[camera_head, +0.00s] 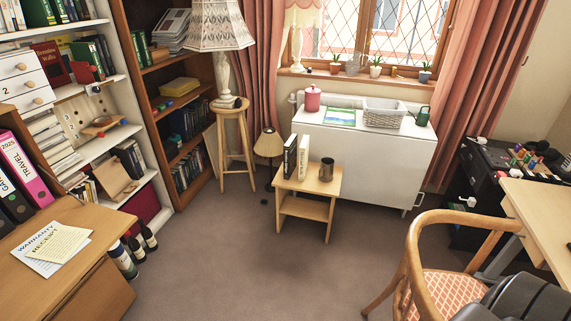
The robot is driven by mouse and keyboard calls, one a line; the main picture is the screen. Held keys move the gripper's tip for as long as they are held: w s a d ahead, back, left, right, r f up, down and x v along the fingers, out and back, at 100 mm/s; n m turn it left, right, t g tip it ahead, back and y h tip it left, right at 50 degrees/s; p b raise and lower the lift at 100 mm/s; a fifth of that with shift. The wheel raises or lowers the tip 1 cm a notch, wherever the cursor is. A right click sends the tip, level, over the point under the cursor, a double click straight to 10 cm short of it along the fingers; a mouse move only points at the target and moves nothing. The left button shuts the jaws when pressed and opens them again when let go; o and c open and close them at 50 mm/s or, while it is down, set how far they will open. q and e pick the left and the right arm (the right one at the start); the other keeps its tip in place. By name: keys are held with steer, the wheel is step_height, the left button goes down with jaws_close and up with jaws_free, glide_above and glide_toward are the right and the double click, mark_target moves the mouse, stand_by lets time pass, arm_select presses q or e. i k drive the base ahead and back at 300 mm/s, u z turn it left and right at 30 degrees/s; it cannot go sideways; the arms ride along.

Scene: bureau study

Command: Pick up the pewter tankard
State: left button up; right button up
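The pewter tankard (327,169) is a small dark grey metal cup. It stands upright on the right part of a small light-wood side table (310,187), in the middle of the room. Two upright books, one black (290,156) and one white (304,158), stand on the same table just left of the tankard. Neither of my grippers shows in the head view.
A white cabinet (385,160) stands behind the side table. A wooden armchair (412,262) is at the front right, and a wooden desk (75,240) at the front left. Bottles (149,238) stand beside the desk. The carpet (225,255) between is clear.

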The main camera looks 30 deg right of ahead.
mark_target(327, 163)
steer(key=z, duration=1.25)
